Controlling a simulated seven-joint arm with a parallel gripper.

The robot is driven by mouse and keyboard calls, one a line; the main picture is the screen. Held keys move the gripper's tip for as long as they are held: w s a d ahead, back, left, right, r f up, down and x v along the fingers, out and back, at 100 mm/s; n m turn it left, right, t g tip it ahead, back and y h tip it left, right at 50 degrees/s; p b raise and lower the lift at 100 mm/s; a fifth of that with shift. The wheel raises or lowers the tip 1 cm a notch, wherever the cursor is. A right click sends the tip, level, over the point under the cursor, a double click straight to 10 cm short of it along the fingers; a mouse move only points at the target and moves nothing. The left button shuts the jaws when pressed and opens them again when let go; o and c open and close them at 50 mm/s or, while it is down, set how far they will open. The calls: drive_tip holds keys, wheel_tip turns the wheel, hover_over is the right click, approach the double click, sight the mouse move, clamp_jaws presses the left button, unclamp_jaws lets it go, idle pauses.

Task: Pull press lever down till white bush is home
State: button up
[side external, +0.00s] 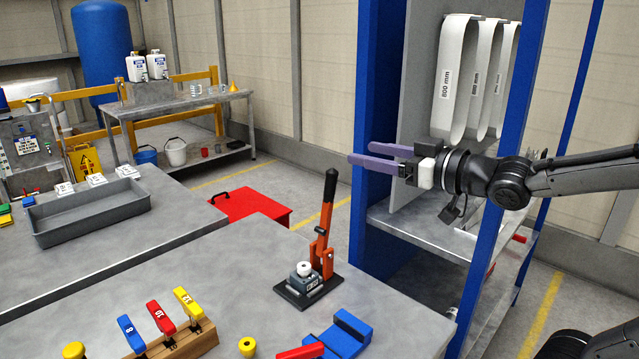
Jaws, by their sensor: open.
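The press (309,284) stands on the grey workbench, with a dark base and an orange frame. Its lever (328,205) points up, orange with a black grip at the top. The white bush (304,268) sits on the grey block at the front of the press; how deep it sits is too small to tell. My gripper (368,154) is open and empty, with purple fingers pointing left. In the picture it is above and to the right of the lever, apart from it, in front of the blue rack.
A blue rack (373,85) with hanging white slings (460,75) stands at the right. A wooden holder (185,345) with coloured handles, a yellow knob (247,346) and a blue block (340,335) are at the bench front. A grey tray (90,225) lies at left.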

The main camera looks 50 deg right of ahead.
drive_tip(key=w+d+f+y, duration=0.1)
drive_tip(key=w+d+f, duration=0.15)
drive_tip(key=f, duration=0.25)
drive_tip(key=w+d+f+m+y, duration=0.1)
drive_tip(key=d+f, duration=0.3)
drive_tip(key=w+d+f, duration=0.2)
drive_tip(key=d+f, duration=0.1)
drive_tip(key=f, duration=0.2)
hover_over(327, 214)
drive_tip(key=w+d, duration=0.2)
drive_tip(key=w, duration=0.2)
drive_tip(key=shift+a+r, duration=0.25)
drive_tip(key=shift+s, duration=0.1)
clamp_jaws()
idle(0.6)
